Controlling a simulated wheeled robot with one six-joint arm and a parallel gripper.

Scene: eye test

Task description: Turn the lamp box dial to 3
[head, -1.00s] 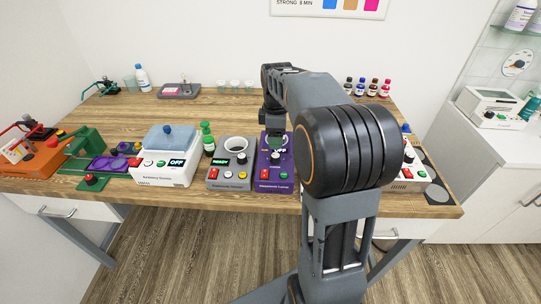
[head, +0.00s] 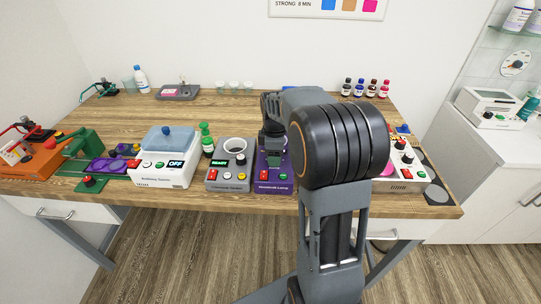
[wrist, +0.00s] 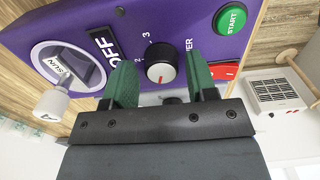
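The purple box (head: 261,188) at the front edge of the table seems to be the lamp box. The numbers 2 and 3 show beside the dial. A red mark shows near the cap's lower edge; the setting is unclear. My gripper (wrist: 160,55) is open, its green fingers on either side of the dial with gaps. In the head view my gripper (head: 274,157) covers much of the box.
A grey box (head: 228,178) with a READY display stands close at left, a white box (head: 160,172) beyond it. Another device (head: 405,175) stands to the right, partly behind my arm. In the wrist view, a green START button (wrist: 231,18) and red switch (wrist: 225,71) are near the fingers.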

